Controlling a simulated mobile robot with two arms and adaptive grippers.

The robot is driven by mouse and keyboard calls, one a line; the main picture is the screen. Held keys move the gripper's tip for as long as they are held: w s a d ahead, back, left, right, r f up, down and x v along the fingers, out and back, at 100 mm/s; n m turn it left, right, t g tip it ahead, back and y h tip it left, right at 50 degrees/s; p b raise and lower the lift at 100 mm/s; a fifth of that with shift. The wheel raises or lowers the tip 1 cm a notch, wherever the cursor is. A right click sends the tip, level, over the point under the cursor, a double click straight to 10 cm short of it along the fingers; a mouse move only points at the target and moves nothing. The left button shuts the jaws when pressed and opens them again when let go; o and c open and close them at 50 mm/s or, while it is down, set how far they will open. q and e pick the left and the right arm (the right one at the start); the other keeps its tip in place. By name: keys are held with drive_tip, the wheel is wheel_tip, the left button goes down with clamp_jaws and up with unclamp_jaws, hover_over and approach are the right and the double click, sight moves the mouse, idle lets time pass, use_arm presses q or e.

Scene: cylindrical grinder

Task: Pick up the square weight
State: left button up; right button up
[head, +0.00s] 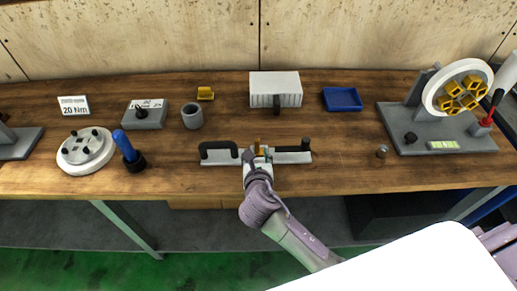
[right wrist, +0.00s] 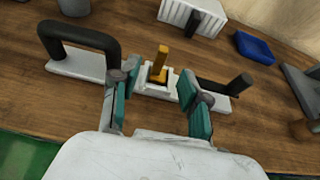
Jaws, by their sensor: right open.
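My right gripper (head: 257,156) is over the grey bar fixture at the front middle of the table. In the right wrist view, its two teal-padded fingers (right wrist: 160,100) are open and apart, one on each side of a pale square block (right wrist: 155,82) with a yellow upright piece (right wrist: 161,58). The block sits midway along the bar (right wrist: 80,67), between a black U-shaped handle (right wrist: 80,35) and a black rod handle (right wrist: 238,88). Nothing is visibly gripped. I cannot tell for certain which thing is the square weight. My left gripper is not in view.
Behind the bar stand a white ribbed box (head: 274,84), a blue tray (head: 342,98) and a grey cup (head: 192,116). A blue-handled tool (head: 124,146) and round plate (head: 86,150) are left. A wheel stand (head: 420,128) and small metal cylinder (head: 382,151) are right.

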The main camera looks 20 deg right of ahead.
sight(257, 143)
drive_tip(key=x, duration=0.3)
drive_tip(key=p+x, duration=0.1)
drive_tip(key=x, duration=0.4)
drive_tip(key=shift+w+d, duration=0.1)
drive_tip(key=shift+w, duration=0.1)
drive_tip(key=shift+s+r, duration=0.1)
clamp_jaws()
